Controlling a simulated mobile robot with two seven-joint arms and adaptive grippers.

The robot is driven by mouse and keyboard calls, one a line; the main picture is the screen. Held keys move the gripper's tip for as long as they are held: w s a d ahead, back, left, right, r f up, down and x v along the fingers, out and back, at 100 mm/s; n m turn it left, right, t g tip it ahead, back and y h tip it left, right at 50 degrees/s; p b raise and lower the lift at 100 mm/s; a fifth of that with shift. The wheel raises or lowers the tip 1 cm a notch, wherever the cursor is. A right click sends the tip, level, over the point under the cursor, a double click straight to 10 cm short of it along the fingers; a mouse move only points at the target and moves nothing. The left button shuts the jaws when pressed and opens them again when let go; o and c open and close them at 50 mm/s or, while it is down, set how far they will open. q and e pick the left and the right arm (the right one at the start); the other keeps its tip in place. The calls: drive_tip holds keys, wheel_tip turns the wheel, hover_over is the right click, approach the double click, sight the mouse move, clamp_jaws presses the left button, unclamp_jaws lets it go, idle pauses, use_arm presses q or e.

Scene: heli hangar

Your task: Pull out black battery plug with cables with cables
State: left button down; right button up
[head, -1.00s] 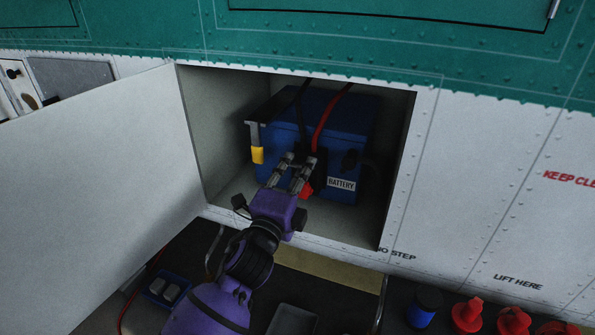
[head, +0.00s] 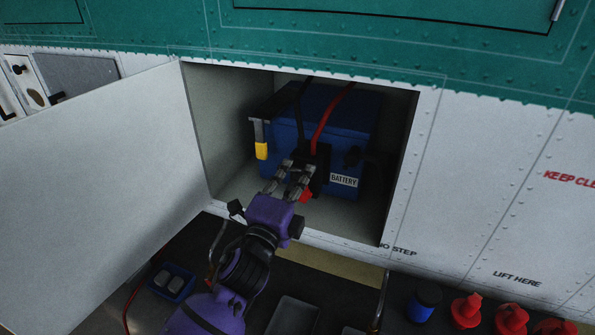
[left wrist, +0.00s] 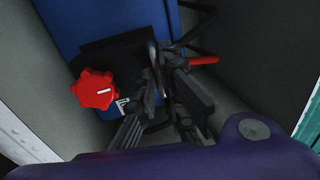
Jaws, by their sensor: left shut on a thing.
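The blue battery (head: 340,125) stands in the open white bay, with a BATTERY label on its front; its blue case also shows in the left wrist view (left wrist: 95,22). The black plug (head: 321,171) is at the battery's front, with a black cable (head: 301,101) and a red cable (head: 328,117) running up from it. My left gripper (head: 298,168) is shut on the plug, its fingers (left wrist: 160,68) partly hiding it. Whether the plug still touches its socket cannot be told. A red knob (head: 305,196) sits just below the fingers. My right gripper is not in view.
The bay's white door (head: 100,190) stands open at the left. A yellow-ended lever (head: 261,150) is beside the battery's left side. Below are a blue tray (head: 171,284), a grey tray (head: 291,317), a blue-black cap (head: 424,304) and several red plugs (head: 467,310).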

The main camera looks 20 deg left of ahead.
use_arm(q)
drive_tip(key=c, duration=2)
unclamp_jaws()
drive_tip(key=shift+s+f, duration=0.15)
drive_tip(key=shift+f, duration=0.1)
drive_tip(key=shift+o, duration=0.5)
drive_tip(key=shift+s+r, duration=0.1)
drive_tip(key=shift+r, duration=0.05)
drive_tip(key=s+f, duration=0.2)
drive_tip(key=s, duration=0.9)
drive_tip(key=shift+s+a, duration=0.2)
drive_tip(key=shift+s, duration=0.15)
